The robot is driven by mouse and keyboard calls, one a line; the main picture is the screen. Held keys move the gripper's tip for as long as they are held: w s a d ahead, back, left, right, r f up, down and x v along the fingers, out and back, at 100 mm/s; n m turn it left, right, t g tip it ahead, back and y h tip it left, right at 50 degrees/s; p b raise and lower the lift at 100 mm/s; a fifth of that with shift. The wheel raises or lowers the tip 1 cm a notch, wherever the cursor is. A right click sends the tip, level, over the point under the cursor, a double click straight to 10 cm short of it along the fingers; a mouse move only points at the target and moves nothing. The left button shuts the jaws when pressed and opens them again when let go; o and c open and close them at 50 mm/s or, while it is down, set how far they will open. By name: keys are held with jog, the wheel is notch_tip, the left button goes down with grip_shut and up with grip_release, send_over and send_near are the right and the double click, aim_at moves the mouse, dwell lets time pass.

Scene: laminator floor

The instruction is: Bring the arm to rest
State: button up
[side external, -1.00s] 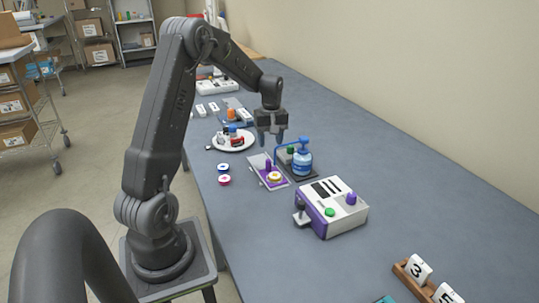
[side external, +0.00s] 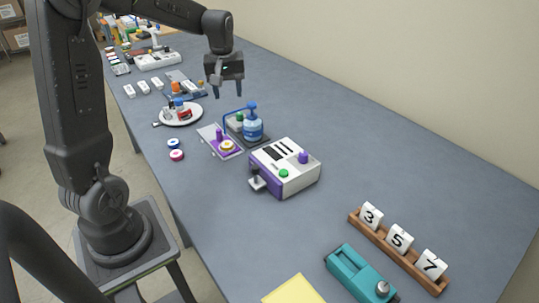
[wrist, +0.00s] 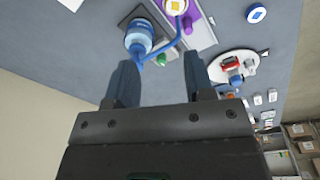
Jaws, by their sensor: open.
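My gripper (side external: 228,92) hangs over the long grey table, above and behind the blue bottle device (side external: 252,128). Its two fingers point down, stand apart and hold nothing. In the wrist view my gripper (wrist: 158,75) also shows spread fingers with nothing between them. The blue bottle (wrist: 140,38) with its bent blue tube is beyond one fingertip there. A white plate (wrist: 232,66) with small items lies past the other finger.
A white and purple machine (side external: 285,167) stands mid-table. A purple-post tray (side external: 221,143) is beside the bottle. Number tiles on a wooden rack (side external: 398,250), a teal device (side external: 360,274) and a yellow sheet (side external: 292,290) lie at the front. The right side of the table is clear.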

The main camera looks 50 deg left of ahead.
jog(key=s+d+r+m+t, duration=0.1)
jog(key=s+d+r+m, duration=0.2)
jog(key=d, duration=0.3)
jog(key=s+d+r+m+t, duration=0.1)
jog(key=s+d+r+m, duration=0.1)
jog(key=d, duration=0.4)
jog(key=s+d+m+t, duration=0.2)
jog(key=s+d+m, duration=0.5)
jog(key=s+d, duration=0.3)
jog(key=shift+s+m+t+h, duration=0.3)
jog(key=shift+s+h, duration=0.1)
jog(key=shift+s, duration=0.2)
dwell(1.6)
